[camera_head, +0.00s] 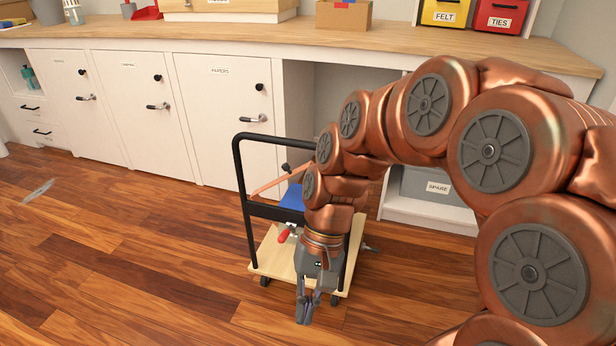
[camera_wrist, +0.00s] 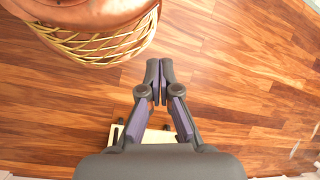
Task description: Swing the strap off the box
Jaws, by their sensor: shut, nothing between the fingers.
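A low trolley with a wooden deck (camera_head: 268,257) and a black tube handle (camera_head: 239,165) stands on the floor in the head view. A blue thing (camera_head: 292,198), perhaps the box, shows on it, largely hidden behind my arm. A slanting orange-brown bar (camera_head: 278,182) with a black knob (camera_head: 286,168) lies across above the blue part; it may be the strap. A red grip (camera_head: 285,234) shows below. My gripper (camera_head: 304,312) is shut and empty, pointing down in front of the trolley. In the wrist view its fingertips (camera_wrist: 158,75) meet over bare floor.
White cabinets with lever handles line the wall behind, including a PAPERS door (camera_head: 222,115). A grey SPARE bin (camera_head: 432,186) sits in an open bay at right. The wooden floor (camera_head: 130,255) is clear left of the trolley, apart from a small pale sliver (camera_head: 38,191).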

